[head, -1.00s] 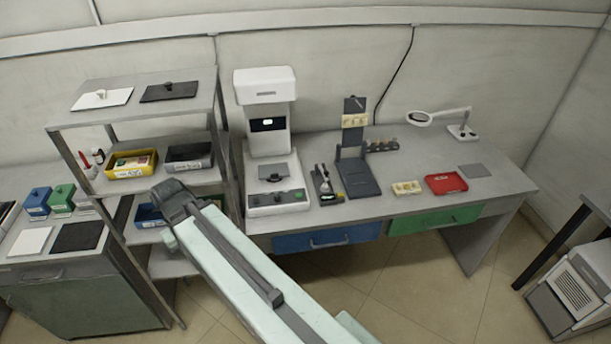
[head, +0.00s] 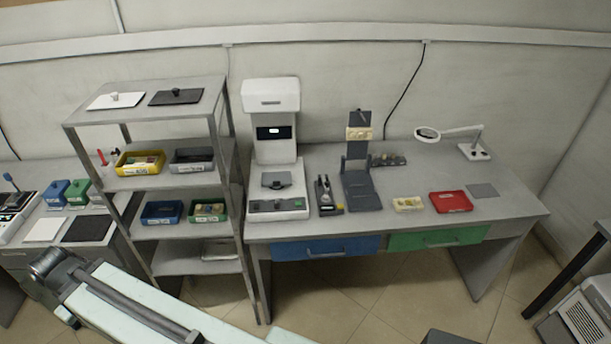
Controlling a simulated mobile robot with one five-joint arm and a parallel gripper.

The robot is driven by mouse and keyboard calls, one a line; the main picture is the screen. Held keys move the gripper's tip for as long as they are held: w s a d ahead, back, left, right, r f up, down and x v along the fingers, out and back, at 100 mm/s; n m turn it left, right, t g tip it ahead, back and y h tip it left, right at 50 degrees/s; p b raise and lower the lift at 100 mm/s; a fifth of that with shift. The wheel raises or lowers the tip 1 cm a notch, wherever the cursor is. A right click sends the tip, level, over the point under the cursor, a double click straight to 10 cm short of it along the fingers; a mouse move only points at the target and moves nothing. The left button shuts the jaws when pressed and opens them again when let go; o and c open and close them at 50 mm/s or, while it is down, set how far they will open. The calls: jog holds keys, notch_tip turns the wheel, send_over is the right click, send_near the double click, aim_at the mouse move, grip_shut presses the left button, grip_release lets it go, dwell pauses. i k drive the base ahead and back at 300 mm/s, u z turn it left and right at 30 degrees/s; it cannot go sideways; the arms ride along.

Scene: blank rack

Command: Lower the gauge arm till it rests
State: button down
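I cannot tell for certain which part is the gauge arm. My pale arm crosses the lower left, well apart from both devices. My gripper is not in view.
The grey desk (head: 520,205) also holds a cream tray (head: 407,204), a red tray (head: 450,202), a grey pad (head: 482,190) and a magnifier lamp (head: 428,134). A metal shelf rack (head: 178,256) with bins stands left of the desk. Floor shows in front of the desk.

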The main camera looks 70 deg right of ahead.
aim_at(326, 183)
jog(key=u, duration=0.15)
jog(key=k, duration=1.5)
jog(key=z, duration=0.5)
jog(key=i, duration=1)
jog(key=z, duration=0.05)
